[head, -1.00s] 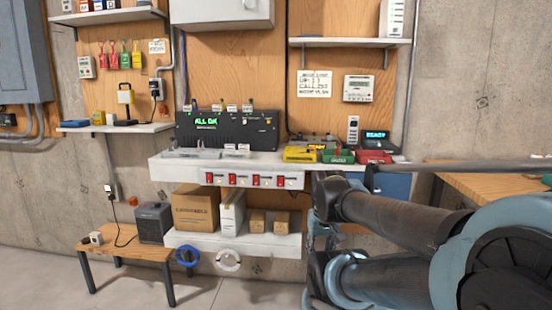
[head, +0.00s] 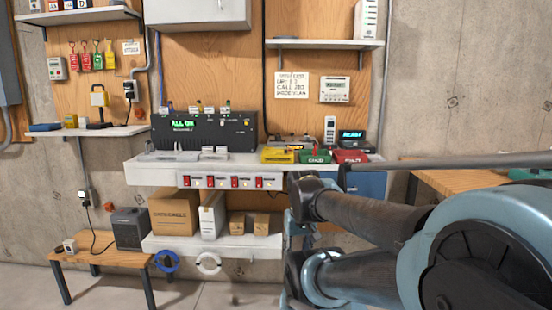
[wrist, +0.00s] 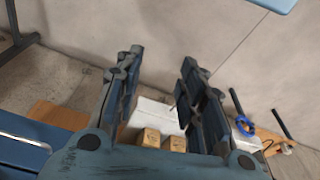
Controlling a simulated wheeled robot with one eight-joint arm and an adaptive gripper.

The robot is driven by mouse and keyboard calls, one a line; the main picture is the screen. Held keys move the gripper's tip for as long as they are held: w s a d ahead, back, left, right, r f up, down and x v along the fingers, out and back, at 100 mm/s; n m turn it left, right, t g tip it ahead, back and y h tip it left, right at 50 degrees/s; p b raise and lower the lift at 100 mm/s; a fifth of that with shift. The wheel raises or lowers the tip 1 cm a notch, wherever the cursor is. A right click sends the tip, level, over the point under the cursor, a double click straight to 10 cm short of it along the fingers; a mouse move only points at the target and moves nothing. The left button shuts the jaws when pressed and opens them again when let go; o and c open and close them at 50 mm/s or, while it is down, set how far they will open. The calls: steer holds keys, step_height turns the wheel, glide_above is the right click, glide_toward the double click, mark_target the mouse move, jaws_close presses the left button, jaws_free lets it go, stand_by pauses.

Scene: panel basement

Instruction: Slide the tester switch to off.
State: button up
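No switch labelled as the tester's can be told at this size. On the bench in the head view sit a yellow device (head: 277,156) with a small lit display, a green one (head: 315,157) and a red one (head: 350,156). A black unit (head: 348,138) reading READY stands behind the red one. A black panel (head: 204,131) shows green text that seems to read ALL OK. In the wrist view my gripper (wrist: 161,60) is open and empty, its two fingers well apart. In the head view my arm comes from the right and its fingers cannot be made out.
The white bench (head: 140,174) carries a front strip of several red switches (head: 235,182). A lower shelf (head: 260,244) holds cardboard boxes (head: 174,211). A wooden stool (head: 105,250) stands at left. A wooden table (head: 450,174) is at right, behind my arm.

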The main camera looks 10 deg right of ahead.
steer(key=shift+c, duration=0.5)
step_height(320, 180, up, 43)
steer(key=m+g, duration=0.2)
glide_above(286, 152)
steer(key=w, duration=0.1)
step_height(286, 152, down, 17)
steer(key=shift+f, duration=0.1)
jaws_close()
